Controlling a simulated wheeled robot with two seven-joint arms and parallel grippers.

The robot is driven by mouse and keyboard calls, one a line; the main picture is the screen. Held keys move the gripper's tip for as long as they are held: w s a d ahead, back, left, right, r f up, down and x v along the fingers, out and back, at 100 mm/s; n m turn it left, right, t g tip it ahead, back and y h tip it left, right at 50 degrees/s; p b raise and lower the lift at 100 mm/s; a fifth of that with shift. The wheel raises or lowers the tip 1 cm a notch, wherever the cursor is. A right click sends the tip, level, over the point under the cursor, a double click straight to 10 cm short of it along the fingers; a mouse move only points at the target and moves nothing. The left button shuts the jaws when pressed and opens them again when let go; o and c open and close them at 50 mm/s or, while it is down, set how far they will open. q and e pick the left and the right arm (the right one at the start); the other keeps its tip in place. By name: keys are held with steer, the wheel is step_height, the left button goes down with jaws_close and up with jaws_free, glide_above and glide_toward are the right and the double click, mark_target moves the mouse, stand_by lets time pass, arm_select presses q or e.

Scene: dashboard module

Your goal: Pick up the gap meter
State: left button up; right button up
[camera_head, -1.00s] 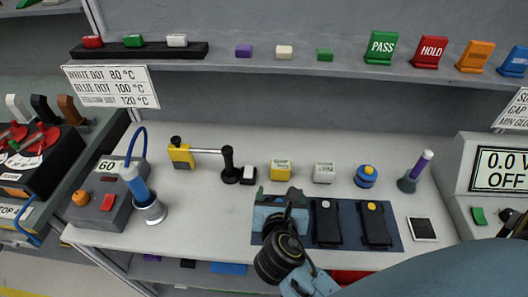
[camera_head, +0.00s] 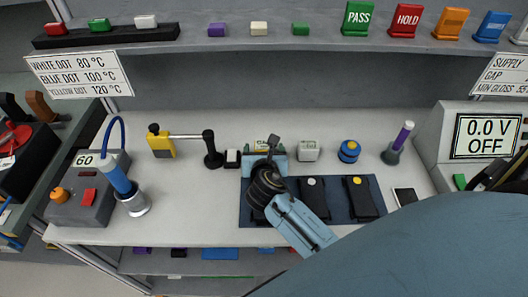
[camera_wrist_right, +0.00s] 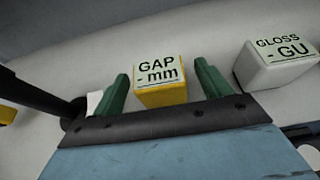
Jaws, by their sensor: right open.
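The gap meter is a small yellow block with a pale top reading "GAP - mm". In the right wrist view the gap meter (camera_wrist_right: 160,82) sits between the two green fingers of my right gripper (camera_wrist_right: 163,92). The gripper is open, with a finger on each side and a visible space beside the block. In the head view the gap meter (camera_head: 262,143) stands on the bench, partly hidden behind my right gripper (camera_head: 264,156). My left gripper is not in view.
The white gloss meter (camera_head: 308,151) stands just right of the gap meter. A black post (camera_head: 212,150) and a small black-and-white block (camera_head: 233,158) stand to its left. A blue mat (camera_head: 341,213) with dark modules lies in front. A blue-and-yellow knob (camera_head: 349,151) stands further right.

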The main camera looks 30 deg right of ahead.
steer(key=shift+w+d+f, duration=0.2)
steer(key=shift+w+d, duration=0.05)
steer(key=shift+w, duration=0.2)
steer(key=c, duration=1.2)
